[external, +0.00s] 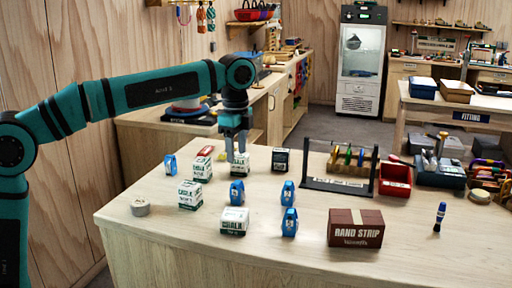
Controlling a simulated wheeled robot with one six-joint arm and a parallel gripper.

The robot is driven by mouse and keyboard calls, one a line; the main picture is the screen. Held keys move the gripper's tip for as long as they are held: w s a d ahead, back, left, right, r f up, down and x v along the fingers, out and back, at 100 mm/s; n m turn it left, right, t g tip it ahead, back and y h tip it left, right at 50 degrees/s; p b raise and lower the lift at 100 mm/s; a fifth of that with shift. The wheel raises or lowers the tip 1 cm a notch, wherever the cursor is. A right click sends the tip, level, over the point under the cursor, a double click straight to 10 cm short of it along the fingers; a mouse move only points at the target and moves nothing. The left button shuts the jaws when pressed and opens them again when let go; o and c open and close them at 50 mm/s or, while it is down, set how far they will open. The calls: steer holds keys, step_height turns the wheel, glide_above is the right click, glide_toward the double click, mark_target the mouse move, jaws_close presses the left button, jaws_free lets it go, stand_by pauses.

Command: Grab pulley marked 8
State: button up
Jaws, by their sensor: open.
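Several blue pulleys stand on the wooden table. One pulley (170,165) is at the far left, one (237,192) stands between the chalk boxes, one (288,192) is to its right, and another (289,222) is in front of that. Their markings are too small to read, so I cannot tell which is marked 8. My gripper (235,155) points down over the back of the table, open and with no pulley visible in it. Its fingertips are close to a white-and-green chalk box (240,168); I cannot tell whether they touch it.
More chalk boxes (190,195) (234,222) and a tape roll (140,208) stand around the pulleys. A brown Rand Strip box (355,229), a black rack (338,187), a red bin (395,182) and a blue brush (439,217) are to the right. The front right tabletop is clear.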

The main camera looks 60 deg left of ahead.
mark_target(237, 182)
step_height(237, 182, down, 13)
steer(key=shift+f, duration=0.1)
steer(key=c, duration=1.1)
